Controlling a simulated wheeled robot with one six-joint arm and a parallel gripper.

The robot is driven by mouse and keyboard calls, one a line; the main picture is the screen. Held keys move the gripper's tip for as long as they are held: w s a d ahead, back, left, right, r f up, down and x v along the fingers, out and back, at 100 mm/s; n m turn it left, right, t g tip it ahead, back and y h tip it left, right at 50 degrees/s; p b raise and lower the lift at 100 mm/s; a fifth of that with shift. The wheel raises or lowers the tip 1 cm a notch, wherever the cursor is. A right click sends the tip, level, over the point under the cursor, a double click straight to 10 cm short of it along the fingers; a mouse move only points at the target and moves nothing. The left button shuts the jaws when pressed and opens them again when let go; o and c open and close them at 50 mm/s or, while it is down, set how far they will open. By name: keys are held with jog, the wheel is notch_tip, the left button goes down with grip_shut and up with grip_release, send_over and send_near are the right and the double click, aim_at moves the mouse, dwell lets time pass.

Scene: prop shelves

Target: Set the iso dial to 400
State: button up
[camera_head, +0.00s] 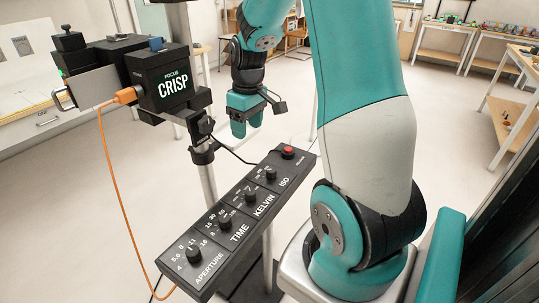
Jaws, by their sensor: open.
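The long black control panel (240,228) runs slantwise through the middle of the view on a stand. The ISO dial (270,174) is a small black knob at the panel's far end, with the label ISO beside it. Its numbers and pointer are too small to read. My gripper (244,122) is up and to the left of the ISO dial, apart from it. It points down, open, with nothing visible in it. My teal and white arm fills the right centre.
A red button (287,152) sits beyond the ISO dial. Nearer are the Kelvin (249,197), time (225,221) and aperture (194,255) dials. A black camera rig (170,88) reading FOCUS CRISP stands left of my gripper. An orange cable (109,160) hangs from it.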

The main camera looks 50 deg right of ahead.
jog(key=m, duration=0.1)
send_over(271, 169)
jog(key=f, duration=0.2)
jog(key=shift+g+h, duration=0.3)
notch_tip(271, 169, down, 17)
jog(key=p, duration=0.3)
jog(key=shift+r, duration=0.2)
jog(key=c, duration=0.9)
